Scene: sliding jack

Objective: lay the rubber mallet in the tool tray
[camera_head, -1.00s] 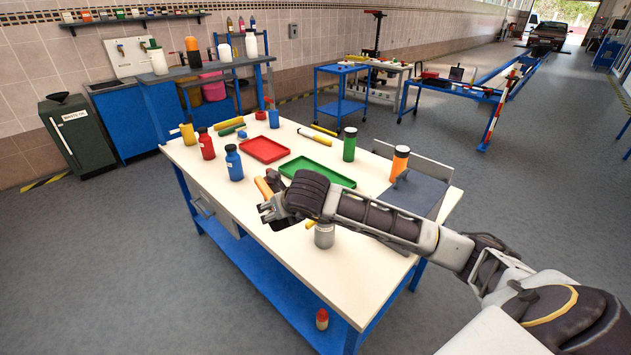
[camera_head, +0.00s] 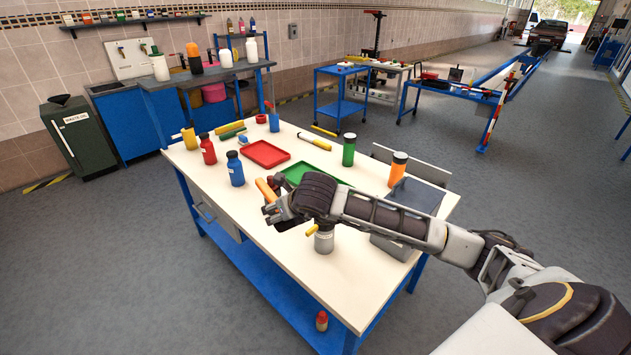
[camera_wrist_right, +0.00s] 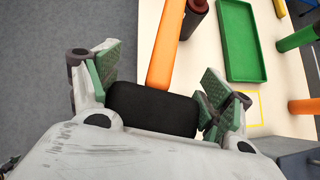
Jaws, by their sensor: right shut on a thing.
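The rubber mallet has an orange handle (camera_head: 265,189) and a black head (camera_wrist_right: 152,109). In the wrist view the head lies between the two green-padded fingers of my right gripper (camera_wrist_right: 160,95), which is shut on it. The handle points away from the gripper, over the white table. In the head view my right gripper (camera_head: 278,212) is over the table's near left edge, its fingers partly hidden. A green tray (camera_wrist_right: 240,40) and a red tray (camera_head: 266,154) lie on the table. I cannot tell which is the tool tray.
A blue bottle (camera_head: 235,170) and a red bottle (camera_head: 208,150) stand left of the trays. A green bottle (camera_head: 349,150), an orange bottle (camera_head: 398,168) and a grey box (camera_head: 416,194) are on the right. A grey can (camera_head: 324,241) stands below my right forearm.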

